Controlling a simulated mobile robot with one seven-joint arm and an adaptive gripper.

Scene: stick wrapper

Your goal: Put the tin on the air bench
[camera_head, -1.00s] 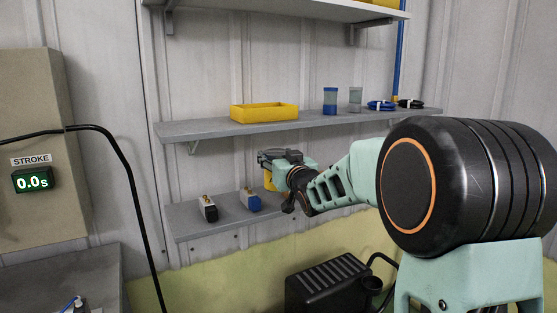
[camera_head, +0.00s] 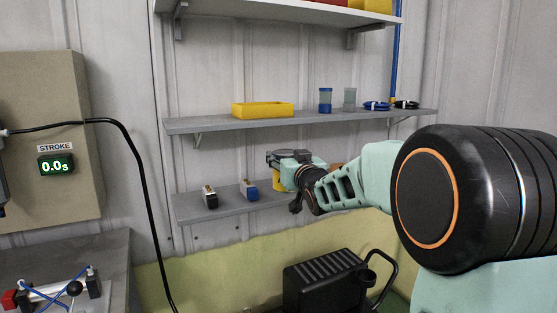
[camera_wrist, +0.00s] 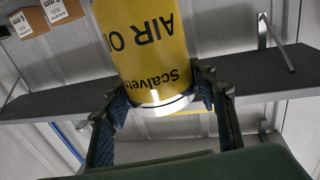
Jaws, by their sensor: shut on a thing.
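The tin is a yellow cylinder (camera_wrist: 145,45) with black "AIR OIL" lettering, shown upside down in the wrist view. My gripper (camera_wrist: 168,105) is shut on it, one finger on each side near its silver rim. In the head view my gripper (camera_head: 292,160) is in front of the wall shelves, and only a small yellow part of the tin (camera_head: 279,184) shows beneath it. A grey bench (camera_head: 98,252) at the lower left, which looks like the air bench, carries a cylinder assembly (camera_head: 55,290) with blue tubes. The bench's front is cut off.
The lower shelf (camera_head: 225,206) holds two small valve-like parts close to my gripper. The shelf above (camera_head: 215,122) holds a yellow bin (camera_head: 262,109), cups and coiled tubes. A black cable (camera_head: 140,170) hangs between bench and shelves. A black box (camera_head: 325,282) stands below.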

